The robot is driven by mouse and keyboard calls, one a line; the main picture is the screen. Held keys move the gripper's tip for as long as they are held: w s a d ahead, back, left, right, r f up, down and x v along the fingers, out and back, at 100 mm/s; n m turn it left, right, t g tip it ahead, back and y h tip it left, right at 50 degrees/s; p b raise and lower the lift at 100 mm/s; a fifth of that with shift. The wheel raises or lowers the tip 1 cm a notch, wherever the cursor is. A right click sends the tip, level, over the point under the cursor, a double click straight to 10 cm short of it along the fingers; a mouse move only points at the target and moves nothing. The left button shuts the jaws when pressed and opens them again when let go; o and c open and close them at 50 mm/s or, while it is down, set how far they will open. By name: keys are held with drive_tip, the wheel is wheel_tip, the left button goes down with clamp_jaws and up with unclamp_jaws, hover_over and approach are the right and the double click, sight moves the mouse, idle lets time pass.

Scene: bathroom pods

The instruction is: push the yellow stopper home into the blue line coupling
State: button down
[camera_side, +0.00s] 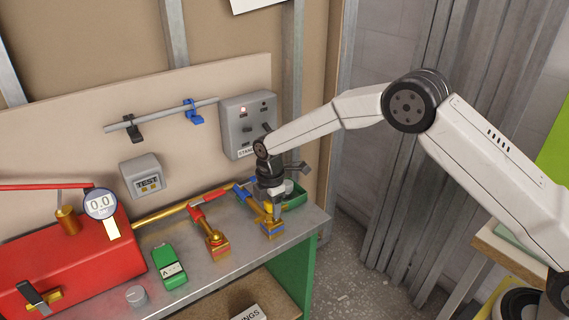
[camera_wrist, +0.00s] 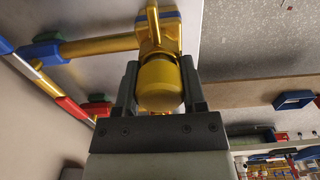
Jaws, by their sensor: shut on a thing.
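My gripper (camera_side: 272,203) is over the right end of the metal bench in the side view, pointing down. In the wrist view its two fingers (camera_wrist: 159,72) are shut on the yellow stopper (camera_wrist: 158,84), one on each side. The stopper's rounded end faces the wrist camera. The blue line coupling (camera_side: 273,228) is a brass fitting with blue bands directly below the fingers. It also shows past the stopper in the wrist view (camera_wrist: 170,15). The stopper is lined up close against the coupling. How deep it sits cannot be told, as the fingers hide the joint.
The red-banded coupling (camera_side: 214,238) stands to the left on the bench. A green box (camera_side: 169,265), a grey knob (camera_side: 136,295) and a red tank with a gauge reading 0.0 (camera_side: 100,204) are further left. The bench's right edge is close.

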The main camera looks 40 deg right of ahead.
drive_tip(key=shift+f, duration=0.2)
drive_tip(key=shift+c, duration=0.4)
unclamp_jaws()
drive_tip(key=shift+r, duration=0.15)
drive_tip(key=shift+r, duration=3.75)
